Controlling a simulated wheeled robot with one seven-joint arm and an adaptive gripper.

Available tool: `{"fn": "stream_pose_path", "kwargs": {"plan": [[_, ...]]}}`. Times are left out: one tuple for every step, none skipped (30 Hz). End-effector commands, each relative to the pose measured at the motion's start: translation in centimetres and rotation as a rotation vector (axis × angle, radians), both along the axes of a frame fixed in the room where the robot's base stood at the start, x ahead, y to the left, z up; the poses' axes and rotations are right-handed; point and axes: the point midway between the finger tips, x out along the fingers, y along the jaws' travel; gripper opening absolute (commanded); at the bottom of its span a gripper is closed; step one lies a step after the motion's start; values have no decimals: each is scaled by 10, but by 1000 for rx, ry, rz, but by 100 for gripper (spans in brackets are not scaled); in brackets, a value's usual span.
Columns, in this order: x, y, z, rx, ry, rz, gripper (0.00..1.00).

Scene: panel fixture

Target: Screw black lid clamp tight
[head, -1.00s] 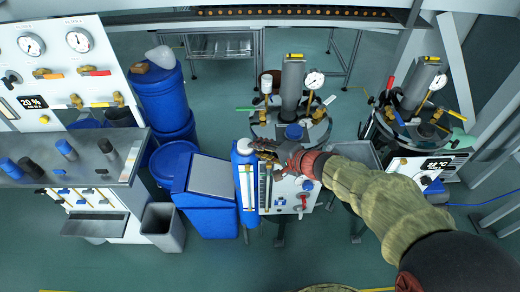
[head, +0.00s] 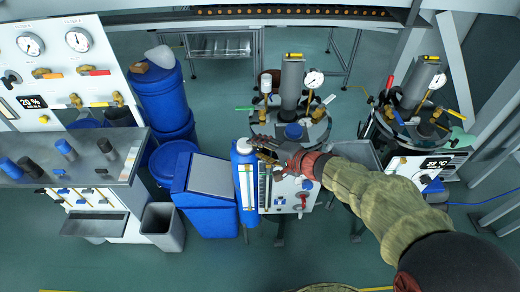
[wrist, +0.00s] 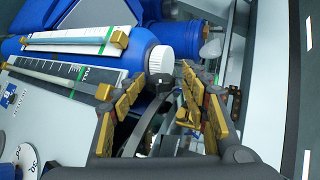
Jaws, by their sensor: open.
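My gripper (head: 262,148) is at the front left edge of the middle vessel's lid (head: 318,132), beside the blue cylinder with a white cap (head: 244,147). In the wrist view my gripper (wrist: 165,105) is open, with its yellow-padded fingers spread apart. A grey curved band (wrist: 152,118) shows between the fingers.
The white panel (head: 292,197) with gauge tubes and knobs is just below my gripper. A blue bin (head: 208,208) stands to the left. A second lidded vessel (head: 408,130) stands at the right. A grey bench (head: 125,150) is at the far left.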

Motion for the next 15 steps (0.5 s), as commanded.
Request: {"fn": "stream_pose_path", "kwargs": {"plan": [[0, 0, -1, 0, 1, 0, 46], [0, 0, -1, 0, 1, 0, 46], [0, 0, -1, 0, 1, 0, 46], [0, 0, -1, 0, 1, 0, 46], [0, 0, -1, 0, 1, 0, 46], [-1, -1, 0, 0, 1, 0, 46], [-1, -1, 0, -1, 1, 0, 46], [-2, -2, 1, -1, 0, -1, 46], [-4, -4, 2, -2, 0, 0, 46], [-5, -6, 4, -1, -1, -1, 46], [-7, -8, 6, -1, -1, -1, 46], [-10, -11, 8, 0, -2, -3, 46], [-13, -14, 10, 0, -2, -3, 46], [-17, -17, 12, -1, -1, -3, 46], [-20, -21, 15, 0, -2, -3, 46]]}}
